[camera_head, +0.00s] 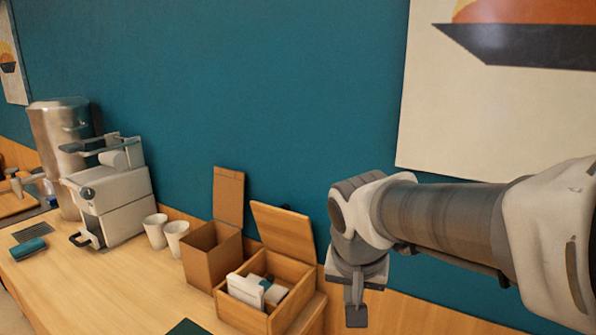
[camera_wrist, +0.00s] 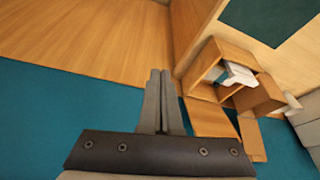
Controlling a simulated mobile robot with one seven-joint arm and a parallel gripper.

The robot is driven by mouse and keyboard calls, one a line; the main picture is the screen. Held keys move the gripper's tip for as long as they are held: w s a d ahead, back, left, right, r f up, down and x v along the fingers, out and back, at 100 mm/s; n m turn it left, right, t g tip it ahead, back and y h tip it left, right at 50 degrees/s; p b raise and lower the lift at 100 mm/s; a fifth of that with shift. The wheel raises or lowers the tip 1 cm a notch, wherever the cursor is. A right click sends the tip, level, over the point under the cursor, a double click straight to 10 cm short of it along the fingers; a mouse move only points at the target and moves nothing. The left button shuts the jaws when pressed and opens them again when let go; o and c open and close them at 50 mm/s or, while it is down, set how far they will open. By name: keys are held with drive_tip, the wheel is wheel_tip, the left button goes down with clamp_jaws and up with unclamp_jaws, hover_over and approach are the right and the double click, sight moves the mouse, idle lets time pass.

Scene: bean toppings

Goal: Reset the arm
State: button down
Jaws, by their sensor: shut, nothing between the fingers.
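My arm reaches in from the right in the head view, in front of the teal wall. My gripper (camera_head: 356,303) hangs down at its end, to the right of the wooden boxes and clear of them. In the wrist view my gripper (camera_wrist: 163,75) has its two grey fingers together, with nothing between them. Nothing touches the fingers.
Two open wooden boxes (camera_head: 209,277) (camera_head: 248,316) stand on the counter (camera_head: 110,300); the right one holds white packets (camera_head: 245,290). Two white cups (camera_head: 155,232) and a white machine (camera_head: 112,205) stand farther left. A picture (camera_head: 430,130) hangs behind my arm.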

drive_tip(key=s+d+r+n+t, duration=0.1)
drive_tip(key=s+d+n, duration=0.2)
drive_tip(key=s, duration=0.9)
drive_tip(key=shift+s+d+y, duration=0.15)
drive_tip(key=shift+d+y, duration=0.25)
drive_tip(key=shift+d, duration=0.75)
drive_tip(key=shift+r, duration=0.15)
